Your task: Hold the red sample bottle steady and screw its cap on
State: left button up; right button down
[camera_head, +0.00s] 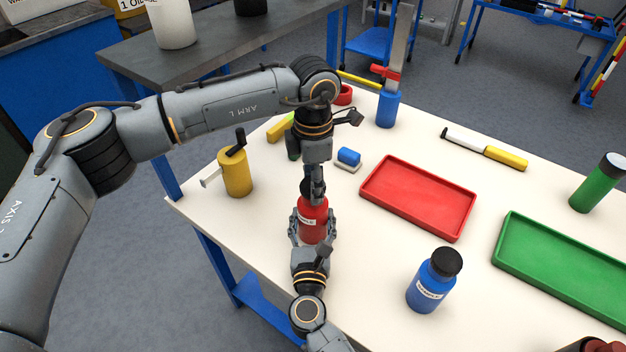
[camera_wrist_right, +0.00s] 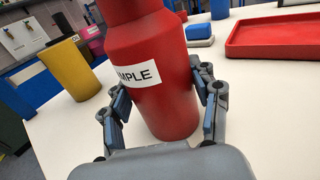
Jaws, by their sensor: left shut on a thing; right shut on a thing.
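The red sample bottle (camera_head: 313,224) stands upright near the table's front edge, its white label facing front. It also shows in the right wrist view (camera_wrist_right: 168,105), where its top is cut off. My right gripper (camera_head: 312,232) comes from the front and is shut on the bottle's body, one finger on each side. My left gripper (camera_head: 316,188) points down from above and is shut on the dark cap (camera_head: 305,187) at the bottle's top. The fingers hide most of the cap, so I cannot tell how it sits on the neck.
A yellow mug-like can (camera_head: 236,171) stands left, and a blue sample bottle (camera_head: 434,281) with black cap front right. A red tray (camera_head: 417,197), a green tray (camera_head: 560,262) and a blue-white block (camera_head: 348,157) lie around. Bare table lies between the red bottle and blue bottle.

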pick_arm(q)
jog(key=m, duration=1.1)
jog(key=shift+m, duration=0.4)
jog(key=m, duration=0.3)
jog(key=shift+m, duration=0.3)
jog(key=m, duration=0.3)
jog(key=shift+m, duration=0.4)
jog(key=m, duration=0.3)
jog(key=shift+m, duration=0.4)
jog(key=m, duration=0.6)
jog(key=shift+a+m, duration=0.1)
jog(key=shift+m, duration=0.3)
jog(key=o, duration=0.8)
